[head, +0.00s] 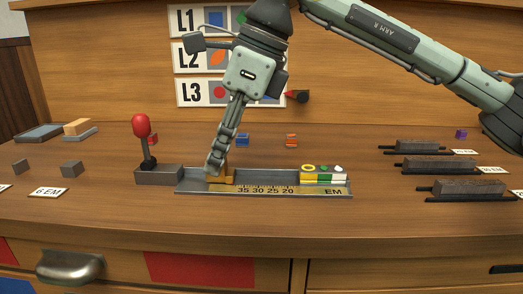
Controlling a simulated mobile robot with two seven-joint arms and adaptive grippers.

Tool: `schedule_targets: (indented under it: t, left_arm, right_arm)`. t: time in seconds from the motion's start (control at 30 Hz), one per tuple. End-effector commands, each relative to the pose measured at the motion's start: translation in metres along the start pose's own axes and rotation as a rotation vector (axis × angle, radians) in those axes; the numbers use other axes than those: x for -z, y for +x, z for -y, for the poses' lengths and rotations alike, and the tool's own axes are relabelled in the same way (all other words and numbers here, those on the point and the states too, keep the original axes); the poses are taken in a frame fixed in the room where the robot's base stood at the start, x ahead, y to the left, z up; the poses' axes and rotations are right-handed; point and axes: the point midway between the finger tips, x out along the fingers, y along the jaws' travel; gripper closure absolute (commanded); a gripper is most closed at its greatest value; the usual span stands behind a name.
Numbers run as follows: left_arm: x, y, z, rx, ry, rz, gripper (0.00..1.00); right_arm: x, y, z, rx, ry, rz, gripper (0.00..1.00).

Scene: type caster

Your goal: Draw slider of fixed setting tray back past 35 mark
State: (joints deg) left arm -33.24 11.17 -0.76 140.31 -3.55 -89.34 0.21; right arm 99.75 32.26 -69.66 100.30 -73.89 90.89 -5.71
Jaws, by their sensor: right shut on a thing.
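The setting tray (330,191) is a long grey metal tray near the front middle of the wooden bench. Its front scale (265,190) reads 35, 30, 25, 20 from left to right, then EM. The brass slider (219,179) stands in the left part of the tray, left of the 35 mark. My right gripper (216,168) points down from above and is shut on the slider, hiding its upper part. Coloured type pieces (323,174) with a yellow ring, a green and a white shape sit at the tray's right end. My left gripper is not in view.
A red-knobbed lever (141,128) on a grey base stands just left of the tray. Dark slotted blocks (440,164) stand at the right. Small grey cubes (72,169) lie at the left. A sign board (190,58) hangs behind my right arm.

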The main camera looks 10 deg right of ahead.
Motion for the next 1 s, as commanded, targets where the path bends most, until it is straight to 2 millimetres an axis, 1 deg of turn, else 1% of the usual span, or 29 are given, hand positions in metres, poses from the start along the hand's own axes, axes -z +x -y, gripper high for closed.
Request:
schedule_targets:
  t: [0.03, 0.13, 0.27, 0.43, 0.47, 0.6, 0.87, 1.0]
  left_arm:
    - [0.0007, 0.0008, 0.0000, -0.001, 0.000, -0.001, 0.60]
    - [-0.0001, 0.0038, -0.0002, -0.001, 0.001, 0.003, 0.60]
    - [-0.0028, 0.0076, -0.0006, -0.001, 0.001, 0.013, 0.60]
    - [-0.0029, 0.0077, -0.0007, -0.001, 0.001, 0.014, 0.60]
    - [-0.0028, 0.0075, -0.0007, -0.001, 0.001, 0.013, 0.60]
    - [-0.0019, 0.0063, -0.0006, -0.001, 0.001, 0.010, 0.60]
    - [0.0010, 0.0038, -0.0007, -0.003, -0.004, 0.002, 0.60]
    - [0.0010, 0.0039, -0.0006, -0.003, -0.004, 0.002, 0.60]
  right_arm:
    - [-0.0079, 0.0018, 0.0000, 0.001, -0.002, 0.001, 1.00]
    - [-0.0139, 0.0043, 0.0004, 0.002, 0.001, 0.002, 1.00]
    - [-0.0147, 0.0048, 0.0006, 0.003, 0.002, 0.002, 1.00]
    - [-0.0143, 0.0046, 0.0006, 0.003, 0.002, 0.002, 1.00]
    - [-0.0143, 0.0045, 0.0006, 0.003, 0.002, 0.002, 0.76]
    - [-0.0140, 0.0048, 0.0004, 0.003, 0.001, 0.001, 0.59]
    - [-0.0137, 0.0050, 0.0002, 0.001, 0.001, 0.001, 0.59]
    - [-0.0142, -0.0031, 0.0004, 0.003, 0.001, 0.003, 0.59]
